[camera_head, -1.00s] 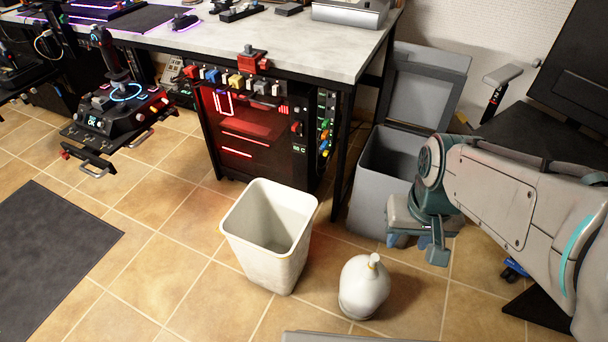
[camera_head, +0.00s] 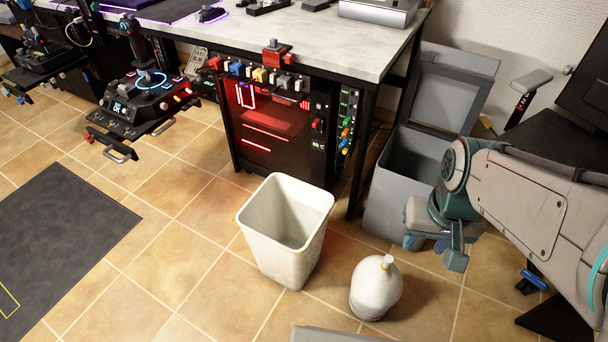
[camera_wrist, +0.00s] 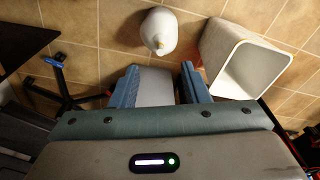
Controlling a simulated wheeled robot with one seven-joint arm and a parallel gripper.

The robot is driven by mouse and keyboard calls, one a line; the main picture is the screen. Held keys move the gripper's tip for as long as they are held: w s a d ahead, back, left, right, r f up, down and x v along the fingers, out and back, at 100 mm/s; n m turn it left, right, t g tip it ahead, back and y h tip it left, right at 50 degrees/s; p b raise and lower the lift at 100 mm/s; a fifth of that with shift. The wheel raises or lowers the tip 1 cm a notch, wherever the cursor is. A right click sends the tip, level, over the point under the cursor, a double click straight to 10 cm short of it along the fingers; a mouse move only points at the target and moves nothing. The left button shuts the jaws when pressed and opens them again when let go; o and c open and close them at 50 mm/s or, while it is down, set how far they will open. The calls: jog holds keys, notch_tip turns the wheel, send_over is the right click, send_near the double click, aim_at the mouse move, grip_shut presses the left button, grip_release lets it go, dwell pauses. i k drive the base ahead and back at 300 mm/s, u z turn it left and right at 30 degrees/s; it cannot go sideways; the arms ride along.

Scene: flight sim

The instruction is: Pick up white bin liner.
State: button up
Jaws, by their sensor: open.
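The white bin liner (camera_head: 376,287) is a full, rounded bag with a tied neck on top, upright on the tiled floor to the right of the white bin (camera_head: 252,229). In the wrist view the bag (camera_wrist: 159,31) lies beyond my fingertips, near the top middle, apart from them. My gripper (camera_head: 428,240) hangs above and to the right of the bag in the head view. In the wrist view its two blue fingers (camera_wrist: 159,80) are wide apart. Nothing is seen held between them.
The white bin (camera_wrist: 250,62) stands open and empty beside the bag. A grey open-lidded box (camera_head: 385,190) stands behind my gripper, by the desk (camera_head: 330,45). A black stand leg (camera_wrist: 62,85) is at left in the wrist view. Tiled floor (camera_head: 200,265) is clear left of the bin.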

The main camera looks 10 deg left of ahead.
aim_at(283, 224)
jog(key=z, duration=3.65)
jog(key=k, duration=2.6)
jog(key=u, duration=0.8)
